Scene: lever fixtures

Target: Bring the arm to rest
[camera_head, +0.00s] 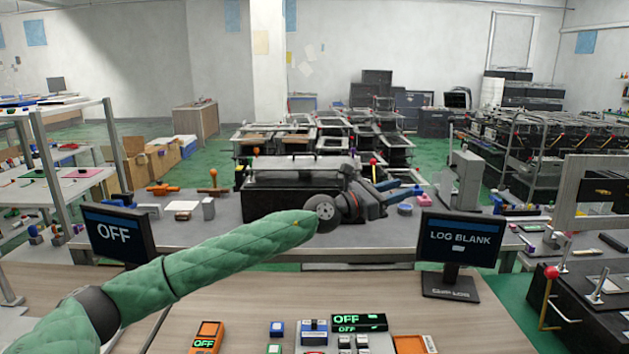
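My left arm reaches in from the lower left in a green quilted sleeve, raised over the front desk and pointing towards the back right. My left gripper (405,189) is dark with blue finger ends. The fingers show a gap between them and hold nothing that I can see. It appears in front of the grey workbench (220,232), to the right of a large black box (287,180); I cannot tell its distance from either. My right arm and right gripper are not in view.
On the front desk (240,300) stand an OFF monitor (118,234), a LOG BLANK monitor (459,240), an orange device (207,336) and a green-lit OFF display (359,322). At right, a black fixture (590,310) has a red-knobbed lever (551,273). The desk's middle is clear.

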